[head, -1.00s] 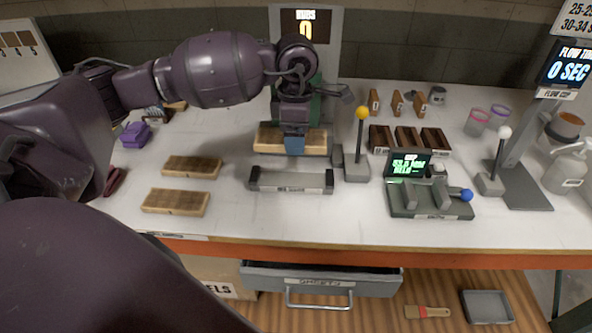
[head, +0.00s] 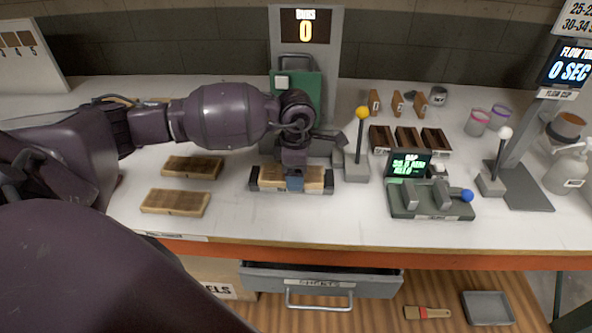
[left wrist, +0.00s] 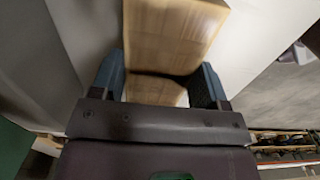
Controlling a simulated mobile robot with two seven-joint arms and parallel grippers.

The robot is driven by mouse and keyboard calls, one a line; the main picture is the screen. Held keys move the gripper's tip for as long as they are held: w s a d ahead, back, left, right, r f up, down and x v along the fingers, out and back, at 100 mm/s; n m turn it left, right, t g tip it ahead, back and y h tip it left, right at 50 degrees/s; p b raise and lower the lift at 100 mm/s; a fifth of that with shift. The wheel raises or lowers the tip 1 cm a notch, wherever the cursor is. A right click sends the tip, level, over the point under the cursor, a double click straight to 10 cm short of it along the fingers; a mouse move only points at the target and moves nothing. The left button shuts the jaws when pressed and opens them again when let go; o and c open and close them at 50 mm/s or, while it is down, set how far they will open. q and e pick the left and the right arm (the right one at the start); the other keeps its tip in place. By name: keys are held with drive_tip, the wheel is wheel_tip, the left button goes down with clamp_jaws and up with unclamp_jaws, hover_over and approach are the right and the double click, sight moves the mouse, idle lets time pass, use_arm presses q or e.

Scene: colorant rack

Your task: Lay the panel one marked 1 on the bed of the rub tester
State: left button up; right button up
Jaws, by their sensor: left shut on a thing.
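My left gripper (head: 295,182) is shut on a wooden panel (head: 268,177), gripping it across its middle. I cannot tell whether the panel touches the bed. In the left wrist view the panel (left wrist: 172,35) runs between the two fingers (left wrist: 160,90). No number is readable on it. Two similar panels lie at left, one farther back (head: 192,167) and one nearer (head: 175,202). My right gripper is not in view.
A yellow-knobbed lever (head: 362,135) stands close to the right of the bed. A dark gauge with a green screen (head: 408,165) is farther right. A green block (head: 298,92) stands behind the arm. An open drawer (head: 320,279) juts below the table edge. The table's front strip is clear.

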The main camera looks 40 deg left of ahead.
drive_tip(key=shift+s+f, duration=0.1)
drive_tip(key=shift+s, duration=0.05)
use_arm(q)
drive_tip(key=o, duration=0.5)
drive_tip(key=shift+f, duration=0.15)
drive_tip(key=o, duration=0.5)
drive_tip(key=shift+c, duration=0.2)
drive_tip(key=shift+r, duration=0.2)
wheel_tip(320, 180, up, 12)
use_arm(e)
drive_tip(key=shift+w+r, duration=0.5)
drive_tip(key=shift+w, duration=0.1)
